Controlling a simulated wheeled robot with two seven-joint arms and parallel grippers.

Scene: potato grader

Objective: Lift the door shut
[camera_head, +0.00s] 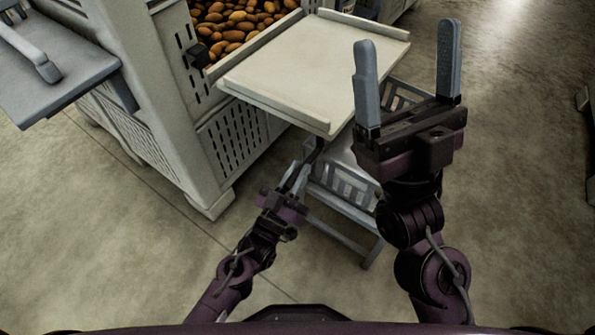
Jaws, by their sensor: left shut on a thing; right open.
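The door (312,68) is a flat cream panel with raised rims. It is folded down, sticking out from the opening of the pale grey slatted bin, nearly level with a slight tilt. My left gripper (298,176) is below the door's near edge, shut on a dark, thin part that reaches up to the door's underside; the exact grip is partly hidden. My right gripper (408,75) is open and empty, its fingers pointing up, in front of the door's right side in the picture.
The bin (160,70) holds many potatoes (238,22) behind the door opening. A grey slatted crate or stand (345,185) is under the door, close to both arms. A grey shelf (60,70) juts out at the upper left.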

